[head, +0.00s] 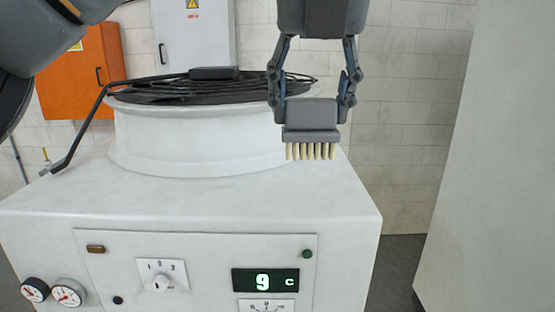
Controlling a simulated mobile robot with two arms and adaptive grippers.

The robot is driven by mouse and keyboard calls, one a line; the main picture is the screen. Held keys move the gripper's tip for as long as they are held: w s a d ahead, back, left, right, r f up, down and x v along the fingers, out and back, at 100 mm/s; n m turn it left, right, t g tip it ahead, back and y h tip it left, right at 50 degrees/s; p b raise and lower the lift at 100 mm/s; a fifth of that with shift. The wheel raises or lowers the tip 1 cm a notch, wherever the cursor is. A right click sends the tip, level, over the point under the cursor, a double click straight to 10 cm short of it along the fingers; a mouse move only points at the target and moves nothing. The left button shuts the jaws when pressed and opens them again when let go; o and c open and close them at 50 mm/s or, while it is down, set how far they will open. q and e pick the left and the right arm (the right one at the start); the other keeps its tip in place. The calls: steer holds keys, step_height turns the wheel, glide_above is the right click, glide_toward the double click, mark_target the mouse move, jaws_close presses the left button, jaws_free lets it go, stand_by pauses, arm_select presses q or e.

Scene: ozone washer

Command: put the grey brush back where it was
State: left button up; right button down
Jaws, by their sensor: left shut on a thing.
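The grey brush (311,115) has a grey block body and a row of pale bristles that point down. My left gripper (311,103) is shut on its body, one finger on each side. The brush hangs in front of the right edge of the white round drum, above the washer top. I see no contact between the bristles and the white top (230,195), but the exact gap is hard to tell. My right gripper is not in view.
The white washer's round drum (190,145) carries a coiled black hose (185,90), with a black wand (80,140) hanging down on the left. The front panel has a dial (160,283) and a display (265,281) reading 9 C. A white wall or cabinet (490,160) stands right.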

arm_select(q)
steer(key=w+a+f+p, duration=0.1)
steer(key=w+f, duration=0.2)
steer(key=w+a+f+p, duration=0.1)
steer(key=w+f+p, duration=0.1)
steer(key=f, duration=0.1)
steer(key=w+a+f+p, duration=0.1)
steer(key=w+a+f, duration=0.1)
steer(key=w+f, duration=0.1)
steer(key=shift+w+f+p, duration=0.35)
steer(key=shift+f+p, duration=0.05)
steer(key=shift+f, duration=0.1)
steer(key=shift+w+a+f, duration=0.1)
steer(key=shift+w+f, duration=0.05)
steer(key=shift+f, duration=0.35)
steer(key=o, duration=1.1)
steer(key=shift+s, duration=0.2)
steer(key=shift+w, duration=0.1)
